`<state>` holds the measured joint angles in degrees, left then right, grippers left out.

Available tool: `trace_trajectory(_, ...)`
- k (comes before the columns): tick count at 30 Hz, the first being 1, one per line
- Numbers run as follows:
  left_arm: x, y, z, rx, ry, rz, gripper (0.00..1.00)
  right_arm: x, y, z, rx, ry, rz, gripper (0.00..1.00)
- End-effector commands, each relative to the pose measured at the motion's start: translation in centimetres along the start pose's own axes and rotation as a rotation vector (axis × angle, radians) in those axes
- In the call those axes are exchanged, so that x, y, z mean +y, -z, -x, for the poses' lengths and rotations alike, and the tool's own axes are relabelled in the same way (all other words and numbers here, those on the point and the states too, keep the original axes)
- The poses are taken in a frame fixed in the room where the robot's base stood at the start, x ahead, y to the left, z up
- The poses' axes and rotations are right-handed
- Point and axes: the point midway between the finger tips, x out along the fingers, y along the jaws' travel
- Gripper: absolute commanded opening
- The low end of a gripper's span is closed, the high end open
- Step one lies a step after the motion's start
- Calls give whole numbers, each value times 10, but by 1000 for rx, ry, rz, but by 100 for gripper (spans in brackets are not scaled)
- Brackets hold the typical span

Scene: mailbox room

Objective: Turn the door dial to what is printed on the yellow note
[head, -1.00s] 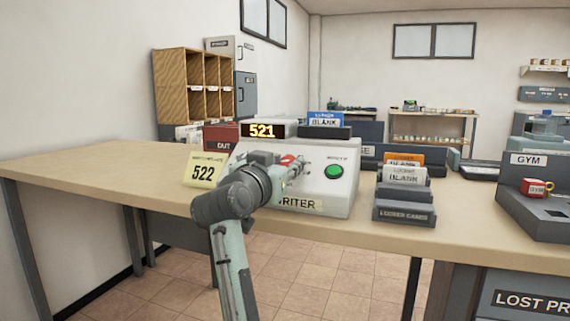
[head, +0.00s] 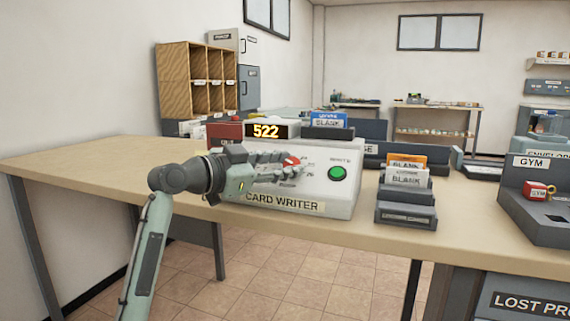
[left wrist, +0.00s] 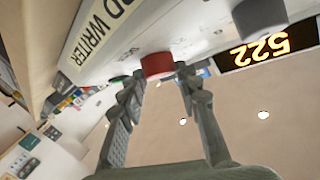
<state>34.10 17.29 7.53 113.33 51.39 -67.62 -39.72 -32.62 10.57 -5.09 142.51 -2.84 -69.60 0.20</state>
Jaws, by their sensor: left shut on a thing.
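The card writer (head: 330,205) stands on the table with its lit display (head: 265,131) reading 522. The display also shows upside down in the left wrist view (left wrist: 263,50). The red dial (head: 291,161) is on the card writer's sloped face, mostly hidden by my gripper in the head view. In the left wrist view the dial (left wrist: 157,65) sits between my fingertips. My left gripper (head: 295,168) is shut on the dial. The yellow note is hidden behind my left arm now; earlier it showed 522. My right gripper is not in view.
A green button (head: 337,173) is on the card writer's right side. Card racks (head: 406,213) stand to its right, and a grey GYM unit (head: 535,205) with a small red tag stands further right. The table (head: 80,170) is clear at the left.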

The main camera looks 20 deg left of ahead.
Motion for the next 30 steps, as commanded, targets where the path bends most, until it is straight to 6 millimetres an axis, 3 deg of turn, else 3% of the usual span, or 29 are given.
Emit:
trace_trajectory(20,0,-1,0,3,-59,-39,4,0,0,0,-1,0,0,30)
trace_trajectory(21,0,-1,0,3,-59,-39,36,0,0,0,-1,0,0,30)
trace_trajectory(25,0,-1,0,4,-58,-39,52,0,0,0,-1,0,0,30)
trace_trajectory(30,-1,0,0,4,-57,-39,53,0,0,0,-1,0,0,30)
